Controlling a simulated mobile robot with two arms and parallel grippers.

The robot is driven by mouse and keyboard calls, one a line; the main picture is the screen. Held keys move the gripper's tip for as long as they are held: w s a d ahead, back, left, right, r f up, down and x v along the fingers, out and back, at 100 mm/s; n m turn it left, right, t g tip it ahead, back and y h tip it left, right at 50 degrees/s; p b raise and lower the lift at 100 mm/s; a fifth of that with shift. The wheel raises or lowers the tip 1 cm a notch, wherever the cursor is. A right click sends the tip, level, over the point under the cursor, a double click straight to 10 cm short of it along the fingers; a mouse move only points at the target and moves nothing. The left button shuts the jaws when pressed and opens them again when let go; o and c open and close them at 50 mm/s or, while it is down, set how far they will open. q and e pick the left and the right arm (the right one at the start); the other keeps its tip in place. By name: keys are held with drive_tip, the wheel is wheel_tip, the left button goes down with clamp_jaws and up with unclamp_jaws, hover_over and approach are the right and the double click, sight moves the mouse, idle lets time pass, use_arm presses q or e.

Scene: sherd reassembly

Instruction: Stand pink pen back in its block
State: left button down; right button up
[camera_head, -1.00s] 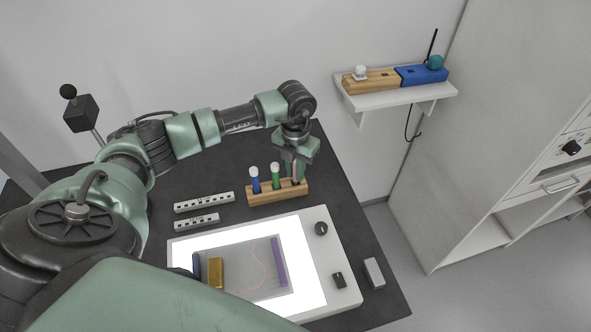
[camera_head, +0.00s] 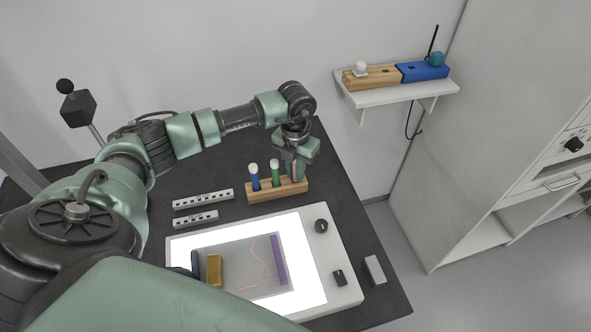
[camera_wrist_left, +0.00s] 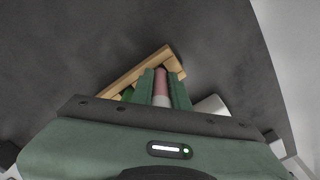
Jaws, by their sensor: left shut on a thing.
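The pink pen (camera_wrist_left: 161,83) stands between the green fingers of my left gripper (camera_wrist_left: 162,88) in the left wrist view; its pale end is nearer the camera. In the head view my left gripper (camera_head: 297,170) is shut on it over the right end of the wooden pen block (camera_head: 263,195). The block also shows in the wrist view (camera_wrist_left: 136,72). The fingers hide the pen's lower end, so I cannot tell how deep it sits. A blue pen (camera_head: 255,180) and a green pen (camera_head: 276,176) stand upright in the block. My right gripper is not in view.
A lit white panel (camera_head: 316,262) with a grey sheet, a gold block (camera_head: 215,270) and a purple strip (camera_head: 279,260) lies in front. Two slotted white strips (camera_head: 203,199) lie left of the block. A wall shelf (camera_head: 400,92) holds other blocks. Dark table is free behind.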

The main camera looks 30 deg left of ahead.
use_arm(q)
drive_tip(key=c, duration=0.7)
unclamp_jaws()
drive_tip(key=shift+r, duration=0.1)
drive_tip(key=shift+r+p, duration=2.4)
drive_tip(key=shift+r, duration=1)
